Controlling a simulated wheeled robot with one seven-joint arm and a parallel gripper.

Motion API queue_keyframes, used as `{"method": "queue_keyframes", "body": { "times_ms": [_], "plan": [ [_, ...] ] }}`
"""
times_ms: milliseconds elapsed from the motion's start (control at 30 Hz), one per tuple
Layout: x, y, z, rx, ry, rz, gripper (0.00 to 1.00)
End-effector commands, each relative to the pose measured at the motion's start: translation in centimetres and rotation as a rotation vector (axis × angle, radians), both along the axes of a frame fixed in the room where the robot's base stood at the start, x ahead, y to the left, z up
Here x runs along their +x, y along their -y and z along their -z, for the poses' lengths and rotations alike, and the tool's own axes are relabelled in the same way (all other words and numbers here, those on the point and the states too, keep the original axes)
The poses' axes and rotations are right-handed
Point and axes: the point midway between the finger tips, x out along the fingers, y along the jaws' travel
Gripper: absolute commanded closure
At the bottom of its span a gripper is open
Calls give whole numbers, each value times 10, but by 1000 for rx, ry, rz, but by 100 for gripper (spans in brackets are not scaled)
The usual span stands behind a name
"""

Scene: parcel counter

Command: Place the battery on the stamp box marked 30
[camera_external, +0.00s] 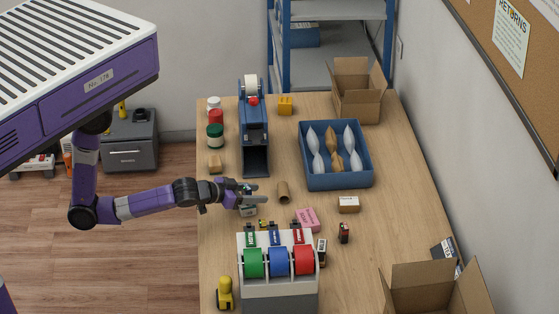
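A small dark block with a reddish part (344,233), which looks like the battery, stands on the counter right of the tape dispenser. Several small boxes lie nearby: a white and brown one (348,205), a black and white one (321,251), and a greenish one (248,211) just below my gripper. The number 30 cannot be read on any of them, so I cannot tell which is the stamp box. My gripper (256,193) has its fingers apart with nothing visible between them. It is over the left part of the counter, left of the battery-like block.
A pink block (307,219) and a cardboard tube (283,192) lie mid-counter. A three-roll tape dispenser (278,285) stands in front. A blue tray (336,183) and blue machine (254,140) stand behind. Open cartons (357,95) (432,292) stand at the right. The right-middle counter is clear.

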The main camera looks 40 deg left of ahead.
Motion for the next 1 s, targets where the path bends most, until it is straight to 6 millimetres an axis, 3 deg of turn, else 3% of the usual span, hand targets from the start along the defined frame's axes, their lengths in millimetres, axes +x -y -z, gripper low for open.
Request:
{"method": "queue_keyframes", "body": {
  "times_ms": [433,1000],
  "plan": [
    [-3,-1,-4,0,0,1,46],
    [-90,-37,-41,0,-1,1,46]
  ]
}}
